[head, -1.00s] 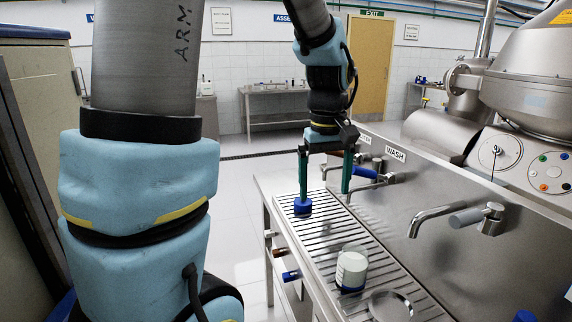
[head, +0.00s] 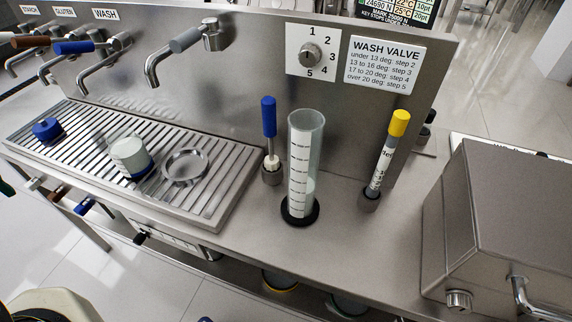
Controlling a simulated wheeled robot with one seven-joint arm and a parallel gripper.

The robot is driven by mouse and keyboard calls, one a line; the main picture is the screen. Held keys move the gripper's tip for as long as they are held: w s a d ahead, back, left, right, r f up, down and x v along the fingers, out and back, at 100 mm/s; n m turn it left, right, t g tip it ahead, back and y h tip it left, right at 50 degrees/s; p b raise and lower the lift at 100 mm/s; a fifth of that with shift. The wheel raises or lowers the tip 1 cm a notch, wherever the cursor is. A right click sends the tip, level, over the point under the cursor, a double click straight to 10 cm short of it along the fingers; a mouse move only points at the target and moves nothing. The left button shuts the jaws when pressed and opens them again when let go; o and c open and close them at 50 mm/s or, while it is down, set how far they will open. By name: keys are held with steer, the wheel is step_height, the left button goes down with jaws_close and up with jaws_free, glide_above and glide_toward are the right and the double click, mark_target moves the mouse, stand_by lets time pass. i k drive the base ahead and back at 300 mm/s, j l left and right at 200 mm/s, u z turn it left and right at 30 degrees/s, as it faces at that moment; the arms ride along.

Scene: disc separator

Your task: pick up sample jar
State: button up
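A pale, squat jar (head: 128,152) with a white label and a dark blue band at its foot stands on the slatted drain rack, left of a round steel dish. It is likely the sample jar. A blue lid-like piece (head: 46,128) sits farther left on the same rack. Of my gripper, at most a dark green sliver shows at the left edge of the head view. Its opening and anything between its fingers are out of frame.
The steel dish (head: 185,166) lies on the drain rack (head: 215,190). A graduated cylinder (head: 301,170), a blue-handled tool (head: 269,130) and a yellow-capped tube (head: 388,150) stand to the right. Taps (head: 178,50) overhang the rack. A steel box (head: 500,215) is at far right.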

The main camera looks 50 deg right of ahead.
mark_target(126, 148)
steer(key=z, duration=2.1)
steer(key=l+u, duration=0.25)
steer(key=u, duration=0.25)
steer(key=k+l+u, duration=0.15)
steer(key=u, duration=0.3)
steer(key=k+l+u, duration=0.1)
steer(key=l+u, duration=0.2)
steer(key=u, duration=0.2)
steer(key=k+l+u, duration=0.15)
steer(key=u, duration=0.3)
steer(key=k+l+u, duration=0.1)
steer(key=u, duration=0.4)
steer(key=k+u, duration=0.25)
steer(key=u, duration=0.25)
steer(key=k+u, duration=0.2)
steer(key=u, duration=0.25)
steer(key=j, duration=0.05)
